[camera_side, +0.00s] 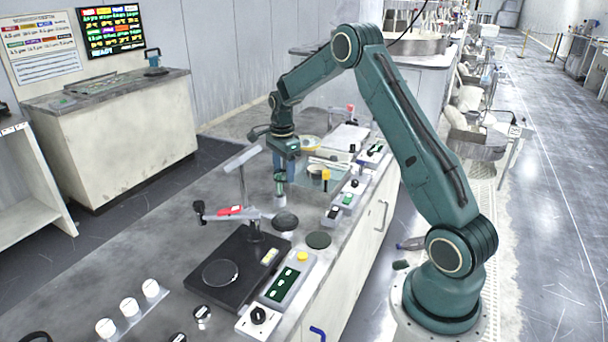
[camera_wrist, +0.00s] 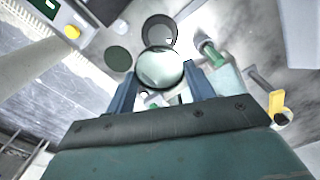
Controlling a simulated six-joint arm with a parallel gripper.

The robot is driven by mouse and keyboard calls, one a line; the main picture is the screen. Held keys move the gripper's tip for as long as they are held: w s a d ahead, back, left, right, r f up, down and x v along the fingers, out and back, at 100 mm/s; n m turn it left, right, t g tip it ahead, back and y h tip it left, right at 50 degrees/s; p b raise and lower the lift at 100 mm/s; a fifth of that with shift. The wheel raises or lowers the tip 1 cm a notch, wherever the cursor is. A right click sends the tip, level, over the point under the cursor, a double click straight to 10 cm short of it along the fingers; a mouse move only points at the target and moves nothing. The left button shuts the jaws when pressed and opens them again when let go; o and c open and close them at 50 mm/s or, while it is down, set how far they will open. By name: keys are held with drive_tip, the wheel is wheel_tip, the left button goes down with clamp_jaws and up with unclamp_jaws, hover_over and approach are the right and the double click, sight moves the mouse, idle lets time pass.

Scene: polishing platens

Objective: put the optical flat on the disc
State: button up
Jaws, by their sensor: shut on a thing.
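The optical flat (camera_wrist: 160,68), a clear round glass piece, sits between the fingertips of my gripper (camera_wrist: 163,77) in the wrist view. The flat is apart from the green disc.
A metal stand (camera_side: 243,180) rises to the left. A black base with a round plate (camera_side: 220,272) and a control box with a yellow button (camera_side: 285,280) are nearer the camera. A yellow piece (camera_side: 326,178) stands to the right.

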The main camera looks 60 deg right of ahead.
hover_over(285, 216)
wheel_tip(285, 216, down, 9)
drive_tip(key=shift+f, duration=0.15)
drive_tip(key=shift+f, duration=2.1)
drive_tip(key=shift+f, duration=0.2)
drive_tip(key=o, duration=1)
drive_tip(key=shift+r, duration=0.1)
wheel_tip(285, 216, up, 12)
drive_tip(key=shift+r, duration=0.1)
